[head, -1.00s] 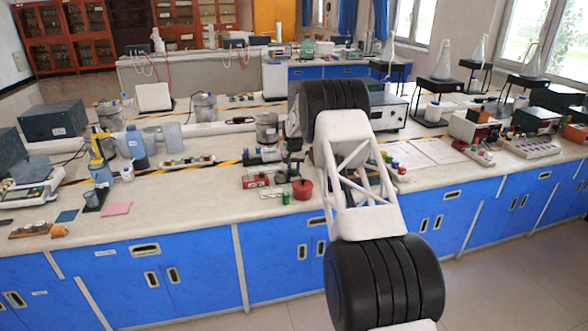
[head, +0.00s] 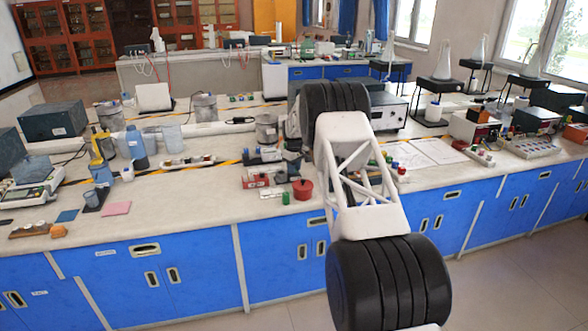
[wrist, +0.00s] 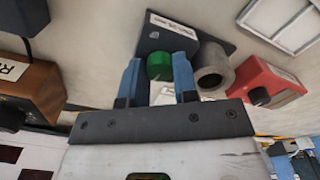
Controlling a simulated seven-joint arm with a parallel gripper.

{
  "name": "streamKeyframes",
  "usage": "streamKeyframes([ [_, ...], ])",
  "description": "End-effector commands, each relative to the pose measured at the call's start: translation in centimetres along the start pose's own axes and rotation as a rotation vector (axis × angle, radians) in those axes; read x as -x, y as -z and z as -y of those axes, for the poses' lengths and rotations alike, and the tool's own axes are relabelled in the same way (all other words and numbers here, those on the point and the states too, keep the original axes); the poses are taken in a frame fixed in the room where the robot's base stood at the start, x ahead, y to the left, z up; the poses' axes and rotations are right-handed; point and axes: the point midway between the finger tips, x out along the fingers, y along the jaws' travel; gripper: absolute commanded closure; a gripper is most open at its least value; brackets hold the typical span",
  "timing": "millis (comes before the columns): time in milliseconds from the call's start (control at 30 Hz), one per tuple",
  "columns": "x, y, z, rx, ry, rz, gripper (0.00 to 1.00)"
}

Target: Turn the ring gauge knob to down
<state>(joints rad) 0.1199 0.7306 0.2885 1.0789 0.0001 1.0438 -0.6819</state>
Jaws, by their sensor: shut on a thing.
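In the wrist view a dark block (wrist: 204,31) with a white label carries a round green knob (wrist: 160,67). A grey metal ring (wrist: 213,68) is beside the knob, to its right. The label is too blurred to read surely, so I cannot confirm the knob's name or its setting. The two blue fingers of my gripper (wrist: 160,80) stand on either side of the green knob and are shut on it. In the head view my arm covers much of the middle bench, and the fingers cannot be made out clearly.
A red box (wrist: 283,82) with a black knob lies right of the ring. A brown box (wrist: 36,82) with a dark knob is at left. In the head view a red pot (head: 303,189) and a green cylinder (head: 285,197) stand near the bench's front edge.

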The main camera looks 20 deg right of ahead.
Motion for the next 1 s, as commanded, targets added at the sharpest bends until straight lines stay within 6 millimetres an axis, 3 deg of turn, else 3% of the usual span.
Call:
streamKeyframes([
  [400,-0.01,-0.04,0.01,0.216,0.001,0.001,0.96],
  [900,-0.01,-0.03,0.01,0.239,0.000,0.001,0.96],
  [933,-0.01,-0.03,0.00,0.239,0.000,0.001,0.68],
  [1000,0.00,-0.02,0.00,0.239,0.000,0.000,0.57],
])
